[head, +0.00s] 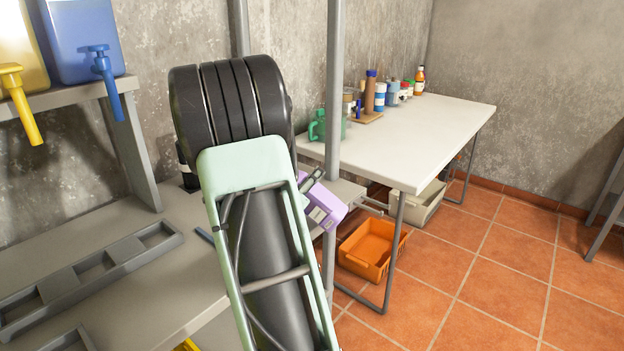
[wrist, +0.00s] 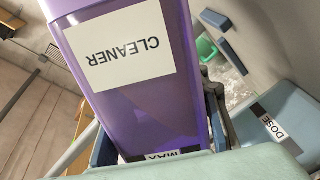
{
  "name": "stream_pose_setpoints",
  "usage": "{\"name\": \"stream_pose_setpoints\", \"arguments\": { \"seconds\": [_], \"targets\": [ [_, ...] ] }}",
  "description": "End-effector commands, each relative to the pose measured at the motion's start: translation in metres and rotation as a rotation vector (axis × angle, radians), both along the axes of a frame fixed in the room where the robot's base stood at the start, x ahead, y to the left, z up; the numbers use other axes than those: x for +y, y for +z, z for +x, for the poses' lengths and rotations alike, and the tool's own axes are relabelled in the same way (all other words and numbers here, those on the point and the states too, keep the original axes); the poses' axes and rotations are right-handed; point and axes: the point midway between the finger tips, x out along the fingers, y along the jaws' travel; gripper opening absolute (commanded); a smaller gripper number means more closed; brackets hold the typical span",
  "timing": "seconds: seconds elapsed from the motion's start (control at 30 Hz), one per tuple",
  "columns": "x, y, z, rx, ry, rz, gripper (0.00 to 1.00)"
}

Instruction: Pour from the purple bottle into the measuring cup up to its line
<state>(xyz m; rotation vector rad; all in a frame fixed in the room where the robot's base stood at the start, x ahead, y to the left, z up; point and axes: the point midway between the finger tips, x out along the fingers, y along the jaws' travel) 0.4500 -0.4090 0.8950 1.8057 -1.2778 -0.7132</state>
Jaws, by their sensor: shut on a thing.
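The purple bottle (head: 323,208) shows in the head view just right of my arm, tilted and partly hidden by it. In the wrist view the purple bottle (wrist: 150,105) fills the middle, with a white CLEANER label reading upside down and a second dark label at the lower edge. My gripper (head: 311,187) is shut on the bottle, mostly hidden behind my arm in the head view. A pale blue thing marked DOSE (wrist: 285,120) lies at the right of the wrist view. I cannot clearly make out the measuring cup in either view.
A white table (head: 430,135) carries a green jug (head: 318,126) and several bottles along the wall. An orange crate (head: 370,262) sits on the tiled floor below. At left are a grey slotted rack (head: 85,275) and yellow (head: 25,60) and blue (head: 80,40) tapped containers.

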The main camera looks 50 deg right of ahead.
Motion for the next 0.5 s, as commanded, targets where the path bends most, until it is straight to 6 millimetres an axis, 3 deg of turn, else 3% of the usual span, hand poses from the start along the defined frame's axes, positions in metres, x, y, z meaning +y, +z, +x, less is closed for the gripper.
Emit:
{"name": "stream_pose_setpoints", "arguments": {
  "seconds": [0.5],
  "targets": [
    [-0.002,0.018,-0.004,0.160,-0.001,-0.058,0.00]
  ]
}}
